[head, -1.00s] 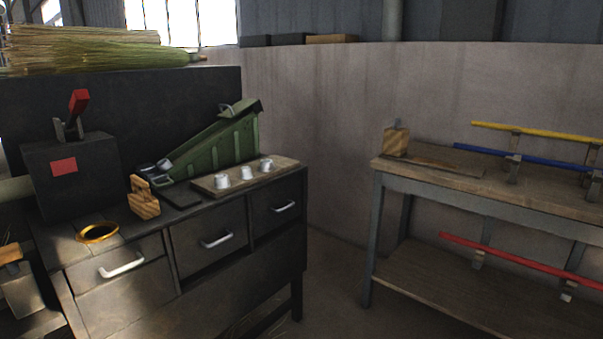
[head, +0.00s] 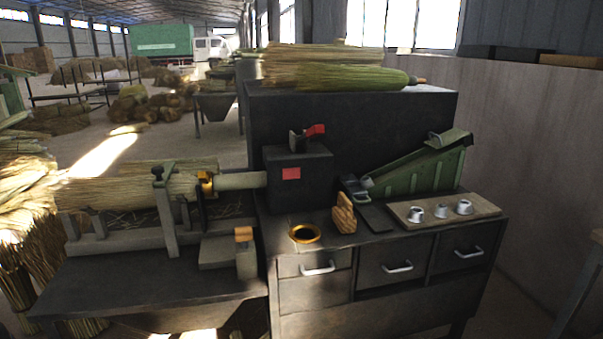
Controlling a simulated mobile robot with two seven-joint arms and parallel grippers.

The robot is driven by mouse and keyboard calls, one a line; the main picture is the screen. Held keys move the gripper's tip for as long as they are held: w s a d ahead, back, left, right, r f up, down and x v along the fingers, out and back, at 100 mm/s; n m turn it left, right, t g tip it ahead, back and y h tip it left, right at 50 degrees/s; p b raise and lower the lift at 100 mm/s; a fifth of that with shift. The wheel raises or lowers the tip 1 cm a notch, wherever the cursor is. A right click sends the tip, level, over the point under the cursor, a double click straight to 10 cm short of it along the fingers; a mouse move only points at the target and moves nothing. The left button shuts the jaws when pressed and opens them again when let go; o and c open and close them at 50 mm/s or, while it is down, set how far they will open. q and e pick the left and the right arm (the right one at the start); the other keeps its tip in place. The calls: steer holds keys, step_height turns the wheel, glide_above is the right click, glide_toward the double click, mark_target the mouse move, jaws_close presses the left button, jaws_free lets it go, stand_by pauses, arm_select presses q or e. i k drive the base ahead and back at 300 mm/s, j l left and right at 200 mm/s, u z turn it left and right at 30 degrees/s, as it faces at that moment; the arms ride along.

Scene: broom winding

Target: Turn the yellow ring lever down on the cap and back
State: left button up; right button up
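A small yellow part (head: 206,183), which looks like the yellow ring lever, sits at the right end of a straw bundle (head: 130,185) lying on a stand. A dark piece hangs just below it. It is small here, and I cannot tell its exact angle. A pale grey cylinder (head: 240,181) runs from it to a dark box (head: 298,180) on the right. I cannot clearly make out a separate cap. Neither of my grippers is in view.
A dark drawer bench (head: 375,290) carries a brass ring (head: 304,233), a wooden block (head: 343,213), a green sloped chute (head: 420,165) and a board (head: 480,207) with several white cups. A red-handled lever (head: 315,131) tops the box. Straw piles lie left.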

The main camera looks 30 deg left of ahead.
mark_target(205, 177)
steer(key=u, duration=1.2)
steer(key=i+j+z, duration=0.1)
steer(key=j, duration=0.25)
steer(key=i+j, duration=0.1)
steer(key=j, duration=0.2)
steer(key=i+j+z, duration=0.15)
steer(key=j, duration=0.2)
